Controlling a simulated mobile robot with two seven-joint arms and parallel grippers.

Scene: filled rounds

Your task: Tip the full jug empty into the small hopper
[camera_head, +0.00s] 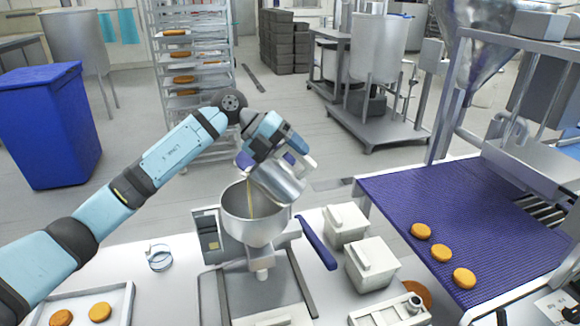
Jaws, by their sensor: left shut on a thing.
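My left gripper (288,158) is shut on the metal jug (281,183). The jug is tilted steeply, its mouth down and to the left, over the small hopper (258,232). The hopper is a silver funnel-shaped bowl on a grey machine. A thin yellowish stream shows at the jug's mouth and runs down into the hopper. The jug's inside and the level in the hopper cannot be seen clearly. My right gripper is out of view.
A purple conveyor (400,190) carries orange rounds (441,253). A tray (82,299) with rounds lies front left. A clear ring-shaped item (159,258) lies on the white table.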

